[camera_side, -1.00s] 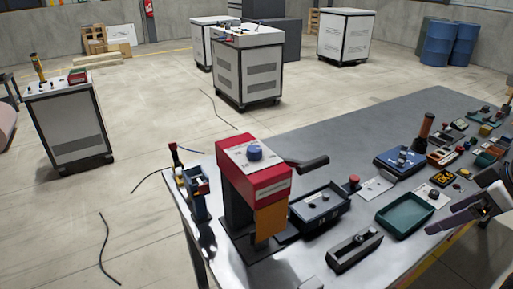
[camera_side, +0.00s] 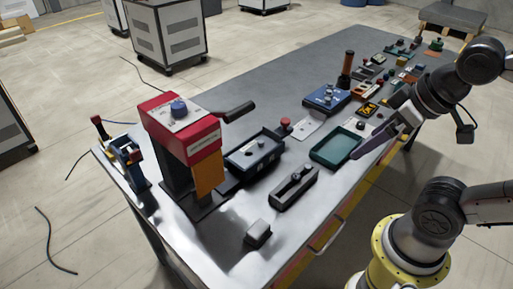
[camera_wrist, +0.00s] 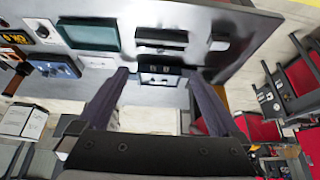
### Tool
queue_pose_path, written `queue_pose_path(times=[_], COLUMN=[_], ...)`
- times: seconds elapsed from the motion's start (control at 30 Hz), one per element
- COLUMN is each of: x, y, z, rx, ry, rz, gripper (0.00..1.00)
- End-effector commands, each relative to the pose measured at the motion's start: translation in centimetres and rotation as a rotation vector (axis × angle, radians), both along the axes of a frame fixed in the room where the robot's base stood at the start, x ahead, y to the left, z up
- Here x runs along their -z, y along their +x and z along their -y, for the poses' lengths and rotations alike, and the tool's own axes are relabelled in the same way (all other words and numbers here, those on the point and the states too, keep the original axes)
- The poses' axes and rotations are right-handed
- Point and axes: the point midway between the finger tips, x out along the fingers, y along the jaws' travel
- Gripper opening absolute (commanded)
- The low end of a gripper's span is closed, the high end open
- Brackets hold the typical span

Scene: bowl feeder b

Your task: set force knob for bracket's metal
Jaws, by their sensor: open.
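A red press (camera_side: 184,130) stands on a dark base at the left part of the table, with a blue knob (camera_side: 179,108) on its pale top plate and a dark handle to its right. I cannot make out the knob's markings or setting. A small grey block (camera_side: 258,233) lies near the front edge; I cannot tell if it is the bracket. My gripper (camera_wrist: 158,74) is open with nothing between its fingers. In the side view its dark fingers (camera_side: 375,143) are beside the green tray (camera_side: 335,146), well right of the press and apart from it.
A black box (camera_side: 254,153) with small parts sits right of the press. A black slotted fixture (camera_side: 295,187) lies in front of it. A blue box (camera_side: 326,98), an upright brown handle (camera_side: 346,72) and several small items fill the far right. The front left tabletop is mostly bare.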

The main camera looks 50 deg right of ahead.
Motion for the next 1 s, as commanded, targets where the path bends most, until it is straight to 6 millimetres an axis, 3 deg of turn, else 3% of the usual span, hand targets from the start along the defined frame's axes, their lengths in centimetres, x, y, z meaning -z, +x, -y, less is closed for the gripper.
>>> queue_pose_path(times=[0.77,0.93,1.0], x=[0.0,0.16,-0.54], y=[0.0,-0.32,-0.52], z=[0.0,0.02,0.22], rx=[0.0,0.039,0.093], ry=[0.0,0.02,0.036], rz=[0.0,-0.016,-0.028], gripper=[1.0,0.7,0.7])
